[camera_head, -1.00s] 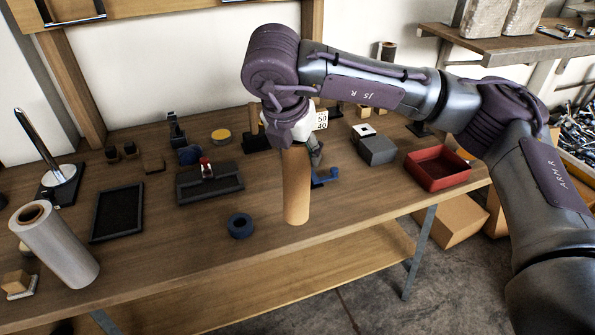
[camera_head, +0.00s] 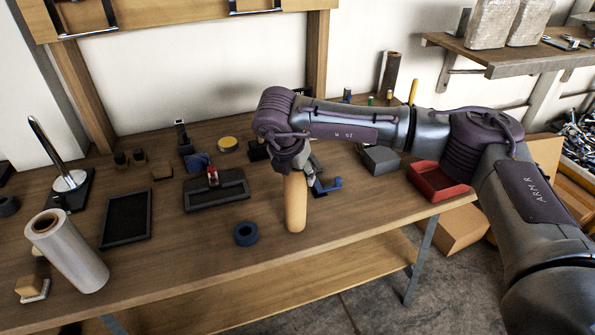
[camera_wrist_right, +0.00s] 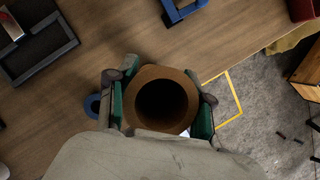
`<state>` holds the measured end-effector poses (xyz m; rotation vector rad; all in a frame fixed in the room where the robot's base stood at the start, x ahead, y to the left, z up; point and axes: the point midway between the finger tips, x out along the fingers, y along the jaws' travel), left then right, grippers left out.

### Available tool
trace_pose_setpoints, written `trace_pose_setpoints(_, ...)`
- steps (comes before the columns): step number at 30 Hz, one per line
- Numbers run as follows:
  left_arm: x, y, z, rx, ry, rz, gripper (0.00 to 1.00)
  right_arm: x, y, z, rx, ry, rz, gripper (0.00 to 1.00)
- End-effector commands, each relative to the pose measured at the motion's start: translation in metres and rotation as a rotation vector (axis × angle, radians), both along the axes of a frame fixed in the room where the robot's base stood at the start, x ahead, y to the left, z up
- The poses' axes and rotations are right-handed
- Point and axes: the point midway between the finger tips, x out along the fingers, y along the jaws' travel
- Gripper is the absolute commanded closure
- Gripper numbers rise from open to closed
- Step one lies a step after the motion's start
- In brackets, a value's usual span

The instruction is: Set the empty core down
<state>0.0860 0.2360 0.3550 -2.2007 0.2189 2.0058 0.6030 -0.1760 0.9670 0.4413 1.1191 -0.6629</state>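The empty core (camera_head: 295,207) is a brown cardboard tube. It stands roughly upright near the front edge of the wooden workbench in the head view. My right gripper (camera_head: 289,171) is above it, around its top end. In the right wrist view the core's round open end (camera_wrist_right: 161,102) sits between the green-lined fingers of the right gripper (camera_wrist_right: 160,104), one finger on each side. The core's lower end is at or very near the bench top; exact contact cannot be told. My left gripper is not in view.
A blue tape ring (camera_head: 246,234) lies left of the core. A blue tool (camera_head: 327,186) lies just right of it. A red tray (camera_head: 440,181) and grey box (camera_head: 380,159) stand further right. A wrapped film roll (camera_head: 70,252) stands at the left. The bench front (camera_head: 240,267) is clear.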

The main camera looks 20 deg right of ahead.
Motion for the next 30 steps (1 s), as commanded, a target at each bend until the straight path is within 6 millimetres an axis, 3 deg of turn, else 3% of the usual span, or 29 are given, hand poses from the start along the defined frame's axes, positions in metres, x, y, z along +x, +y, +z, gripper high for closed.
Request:
trace_pose_setpoints(1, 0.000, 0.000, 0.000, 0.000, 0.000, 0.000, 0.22, 0.000, 0.000, 0.000, 0.000, 0.000, 0.000, 0.41)
trace_pose_setpoints(4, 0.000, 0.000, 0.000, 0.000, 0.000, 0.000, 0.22, 0.000, 0.000, 0.000, 0.000, 0.000, 0.001, 0.24)
trace_pose_setpoints(17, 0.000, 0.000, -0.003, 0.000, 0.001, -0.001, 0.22, -0.002, 0.003, 0.008, 0.001, -0.001, 0.002, 0.24)
trace_pose_setpoints(30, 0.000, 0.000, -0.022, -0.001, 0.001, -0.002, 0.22, -0.026, 0.026, 0.087, 0.001, -0.003, 0.003, 0.24)
